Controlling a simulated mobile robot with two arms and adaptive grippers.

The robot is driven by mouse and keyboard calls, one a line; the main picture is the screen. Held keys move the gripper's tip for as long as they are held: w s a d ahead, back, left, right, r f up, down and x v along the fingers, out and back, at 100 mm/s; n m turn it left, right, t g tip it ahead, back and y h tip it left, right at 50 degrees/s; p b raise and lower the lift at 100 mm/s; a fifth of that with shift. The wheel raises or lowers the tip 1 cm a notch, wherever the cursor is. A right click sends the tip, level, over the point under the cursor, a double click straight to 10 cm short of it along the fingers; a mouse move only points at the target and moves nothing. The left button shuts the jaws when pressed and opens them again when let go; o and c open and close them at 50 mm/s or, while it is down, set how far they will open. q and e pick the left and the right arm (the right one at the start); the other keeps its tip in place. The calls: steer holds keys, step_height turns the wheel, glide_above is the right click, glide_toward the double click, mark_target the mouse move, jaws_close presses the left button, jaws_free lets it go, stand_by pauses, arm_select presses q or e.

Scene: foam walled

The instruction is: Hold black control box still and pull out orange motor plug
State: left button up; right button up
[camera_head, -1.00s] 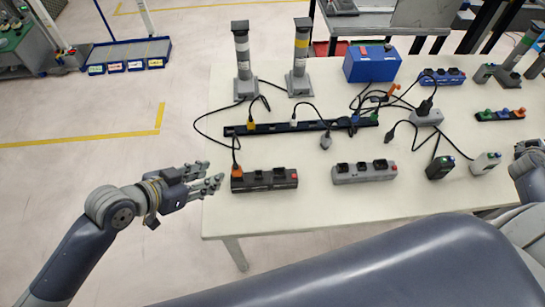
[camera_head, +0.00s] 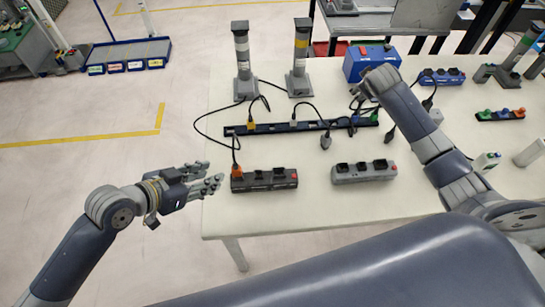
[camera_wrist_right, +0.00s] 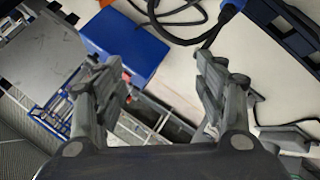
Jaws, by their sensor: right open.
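The black control box (camera_head: 264,180) lies near the front left of the white table, with dark sockets on top and a red button at its right end. The orange motor plug (camera_head: 236,170) sits at its left end, with a black cable rising from it. My left gripper (camera_head: 214,174) is open and empty, just left of the box and off the table's left edge. My right arm reaches over the table's right half. Its gripper (camera_wrist_right: 165,85) is open in the right wrist view, with nothing between its fingers; in the head view the arm mostly hides it.
A grey control box (camera_head: 363,172) lies right of the black one. Behind them are a black socket rail (camera_head: 285,127) with cables, two stack lights (camera_head: 242,60) (camera_head: 300,57) and a blue box (camera_head: 360,66). The table front between the boxes and edge is clear.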

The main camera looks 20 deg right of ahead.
steer(key=a+f+n+g+y, duration=0.1)
steer(key=a+f+n+y, duration=0.1)
steer(key=a, duration=0.9)
steer(key=n+g+y, duration=0.3)
steer(key=n+g, duration=0.4)
steer(key=n, duration=0.3)
glide_above(272, 177)
steer(key=shift+w+d+f, duration=0.25)
steer(key=shift+w+f, duration=0.1)
steer(key=shift+f, duration=0.15)
steer(key=shift+s+a+f, duration=0.1)
steer(key=shift+s+a, duration=0.05)
steer(key=shift+s, duration=0.15)
step_height(272, 177, down, 11)
steer(key=shift+r, duration=0.2)
